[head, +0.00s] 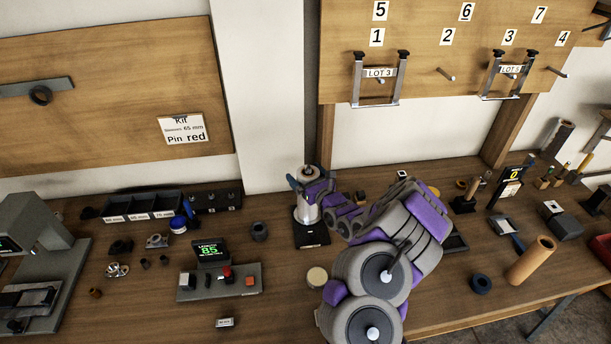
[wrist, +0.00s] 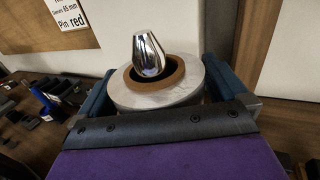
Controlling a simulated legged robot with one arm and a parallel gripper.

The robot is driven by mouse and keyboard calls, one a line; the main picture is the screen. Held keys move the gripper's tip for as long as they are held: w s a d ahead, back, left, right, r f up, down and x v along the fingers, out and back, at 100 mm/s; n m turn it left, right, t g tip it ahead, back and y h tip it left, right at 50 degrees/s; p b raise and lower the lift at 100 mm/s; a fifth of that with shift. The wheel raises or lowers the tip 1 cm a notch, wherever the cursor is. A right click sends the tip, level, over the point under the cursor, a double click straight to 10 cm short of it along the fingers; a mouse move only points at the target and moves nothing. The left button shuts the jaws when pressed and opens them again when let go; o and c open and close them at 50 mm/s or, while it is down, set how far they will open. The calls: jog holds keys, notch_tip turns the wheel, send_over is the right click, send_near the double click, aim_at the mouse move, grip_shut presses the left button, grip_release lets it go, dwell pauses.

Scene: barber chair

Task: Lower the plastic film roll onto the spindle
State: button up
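The plastic film roll (head: 307,207) is a pale, upright cylinder above a dark square base (head: 312,238) in the head view. In the wrist view, the roll (wrist: 127,97) shows its pale top face and brown core. The spindle's shiny silver tip (wrist: 149,56) stands up through the core, so the roll is around the spindle. My gripper (head: 309,186) has its blue-grey fingers on opposite sides of the roll near its top, apparently touching it. The roll's lower end is near a light ring at the base; whether it rests there is unclear.
A control box (head: 219,283) with a green "85" display stands left of the spindle. A round tan-topped piece (head: 317,277) and a dark ring (head: 259,231) are nearby. Labelled bins (head: 143,207) sit at the back left.

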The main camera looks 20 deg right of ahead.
jog(key=shift+s, duration=0.1)
jog(key=s+d+p, duration=0.2)
jog(key=s+p, duration=0.2)
jog(key=s, duration=1.3)
jog(key=shift+f, duration=0.15)
jog(key=shift+s, duration=0.1)
